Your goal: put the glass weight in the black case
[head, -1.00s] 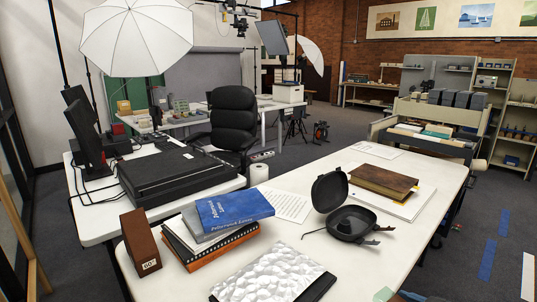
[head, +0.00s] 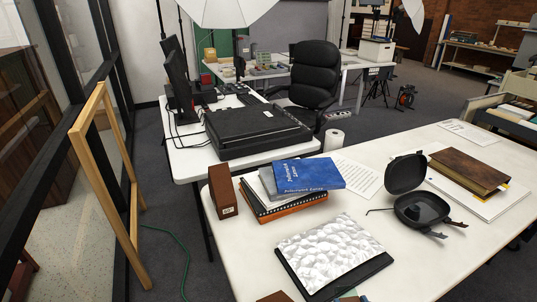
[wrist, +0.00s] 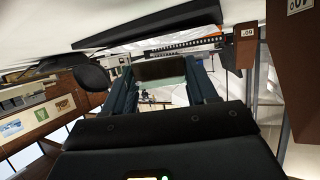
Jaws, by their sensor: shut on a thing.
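The black case stands open on the white table in the head view. Its lid (head: 405,172) is raised and its dark, hollow base (head: 422,208) lies flat. The base looks empty. In the wrist view my gripper (wrist: 162,82) is shut on a clear, greenish block, the glass weight (wrist: 162,86), held between the two fingers. A brown patch shows at its upper part. A dark round shape left of the fingers may be the case lid (wrist: 92,78).
A white bumpy sheet on a black tray (head: 375,268), a stack with a blue book (head: 308,174) and a brown box (head: 223,191) stand left of the case. A brown book (head: 468,170) lies right of it. A large black flat box (head: 255,128) lies on the other desk.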

